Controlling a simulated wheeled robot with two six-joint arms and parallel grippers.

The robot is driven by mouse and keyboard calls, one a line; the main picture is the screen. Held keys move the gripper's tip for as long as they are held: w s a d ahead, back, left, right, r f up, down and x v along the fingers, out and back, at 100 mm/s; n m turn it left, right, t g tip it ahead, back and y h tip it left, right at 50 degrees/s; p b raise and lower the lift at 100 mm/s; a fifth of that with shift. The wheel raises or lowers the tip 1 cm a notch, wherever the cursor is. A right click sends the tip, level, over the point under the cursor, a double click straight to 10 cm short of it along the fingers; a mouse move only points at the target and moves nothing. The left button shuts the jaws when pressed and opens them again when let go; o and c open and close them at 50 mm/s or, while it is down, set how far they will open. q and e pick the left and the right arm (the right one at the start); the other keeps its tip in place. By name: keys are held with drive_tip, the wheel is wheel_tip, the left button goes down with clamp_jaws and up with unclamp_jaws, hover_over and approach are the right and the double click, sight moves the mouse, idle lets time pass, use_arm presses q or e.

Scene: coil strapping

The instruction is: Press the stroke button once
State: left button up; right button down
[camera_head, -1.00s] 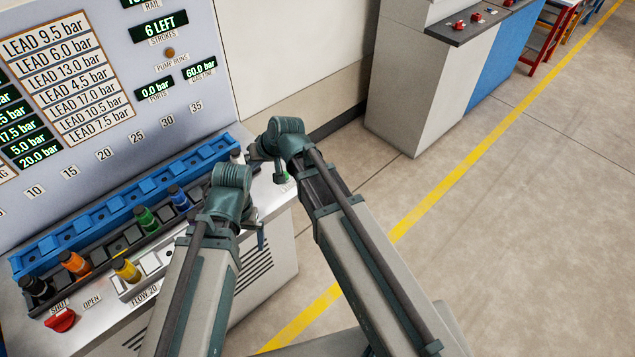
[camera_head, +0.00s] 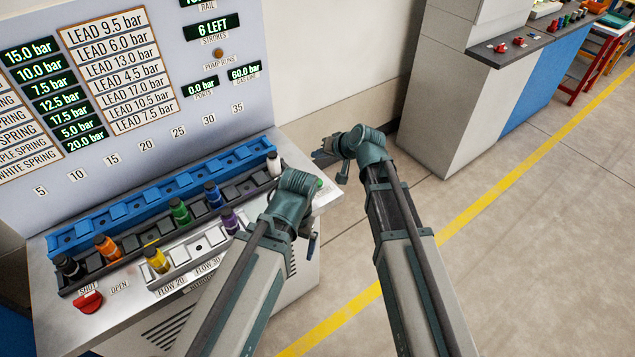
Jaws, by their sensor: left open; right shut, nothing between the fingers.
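A small green button (camera_head: 319,183) shows at the right end of the console top, partly hidden by my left wrist; I cannot read a label on it. My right gripper (camera_head: 322,156) is shut and empty, and appears just beyond the button in the picture, apart from it. My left gripper (camera_head: 313,245) is open at the console's front right edge, its fingers mostly hidden by its own wrist. The strokes display (camera_head: 212,28) reads 6 LEFT.
The console has a blue slotted rail (camera_head: 165,195) and coloured-cap cartridges, including a yellow one (camera_head: 157,260) and a purple one (camera_head: 230,221). A red shut/open knob (camera_head: 88,301) is at front left. Open floor lies right, before another cabinet (camera_head: 440,110).

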sight(319, 184)
drive_tip(key=shift+f+b, duration=4.1)
drive_tip(key=shift+f, duration=0.2)
drive_tip(key=shift+f+b, duration=0.4)
drive_tip(key=shift+f+b, duration=0.45)
drive_tip(key=shift+b, duration=0.05)
drive_tip(key=shift+r+p, duration=0.95)
wheel_tip(319, 184, up, 5)
drive_tip(key=p, duration=0.5)
